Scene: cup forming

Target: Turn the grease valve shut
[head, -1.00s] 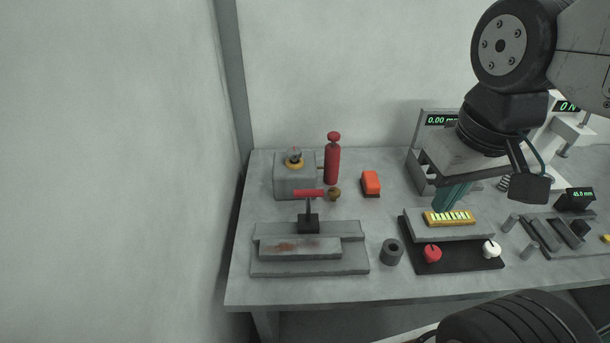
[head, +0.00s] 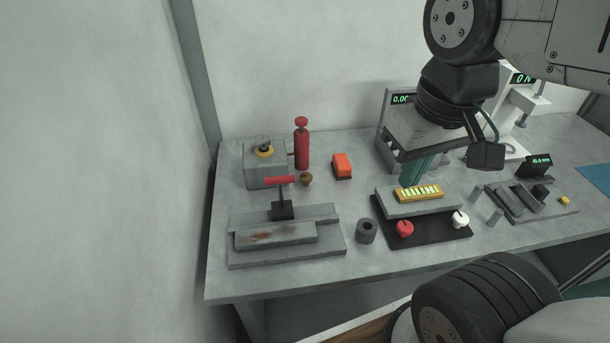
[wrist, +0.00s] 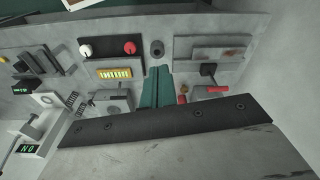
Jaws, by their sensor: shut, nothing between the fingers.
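No part is labelled as the grease valve, so I cannot tell for sure which one it is. The handle also shows in the wrist view (wrist: 216,89). My gripper (head: 408,183), with teal fingers, is shut and empty, well right of the handle. Its fingers show in the wrist view (wrist: 157,72).
An orange-red switch (head: 342,164) stands between the red cylinder and my gripper. A yellow-lit block (head: 419,193) is close below my fingers, with red (head: 405,228) and white (head: 460,219) knobs in front. A dark ring (head: 366,231) stands at the front. A wall bounds the left.

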